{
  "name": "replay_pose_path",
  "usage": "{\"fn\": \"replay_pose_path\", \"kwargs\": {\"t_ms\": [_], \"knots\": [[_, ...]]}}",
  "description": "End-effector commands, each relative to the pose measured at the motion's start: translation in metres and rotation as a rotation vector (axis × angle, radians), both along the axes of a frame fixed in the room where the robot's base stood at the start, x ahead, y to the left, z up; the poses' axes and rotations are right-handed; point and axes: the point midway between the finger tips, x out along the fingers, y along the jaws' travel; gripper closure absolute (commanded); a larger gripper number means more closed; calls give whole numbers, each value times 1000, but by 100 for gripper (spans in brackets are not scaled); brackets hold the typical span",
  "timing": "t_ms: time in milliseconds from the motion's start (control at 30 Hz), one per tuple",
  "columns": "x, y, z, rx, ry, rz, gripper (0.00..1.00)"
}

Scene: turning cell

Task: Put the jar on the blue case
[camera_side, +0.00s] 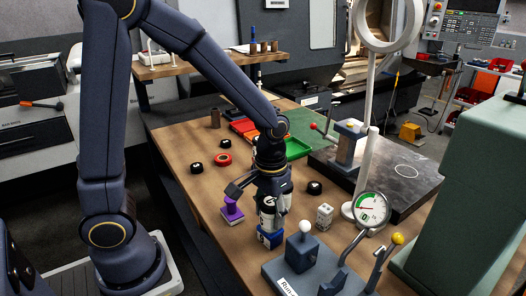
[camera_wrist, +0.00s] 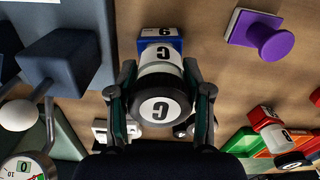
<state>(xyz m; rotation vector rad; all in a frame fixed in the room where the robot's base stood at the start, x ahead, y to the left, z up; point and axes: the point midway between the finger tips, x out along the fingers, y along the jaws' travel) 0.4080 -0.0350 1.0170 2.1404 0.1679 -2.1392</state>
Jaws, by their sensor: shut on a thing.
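The jar (camera_wrist: 160,104) is white with a black lid marked G, and it sits between the two fingers of my gripper (camera_wrist: 159,84). In the side view my gripper (camera_side: 270,188) points down, shut on the jar (camera_side: 267,213), which looks upright. The blue case (camera_wrist: 158,39) is a small blue box with a white label, just beyond the jar in the wrist view. In the side view the blue case (camera_side: 271,239) stands on the bench directly below the jar. I cannot tell whether the jar's base touches its top, as the jar hides part of it.
A purple stamp-like piece (camera_side: 231,211) stands close left of the case. A grey lever fixture (camera_side: 303,250) is close at the right front. A white block (camera_side: 324,215) and a dial gauge (camera_side: 372,209) stand to the right. Coloured trays (camera_side: 298,149) lie behind.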

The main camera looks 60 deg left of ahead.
Motion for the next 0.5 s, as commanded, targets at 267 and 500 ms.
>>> {"fn": "replay_pose_path", "kwargs": {"t_ms": [267,500], "knots": [[0,0,-3,0,0,0,33],[0,0,-3,0,0,0,25]]}}
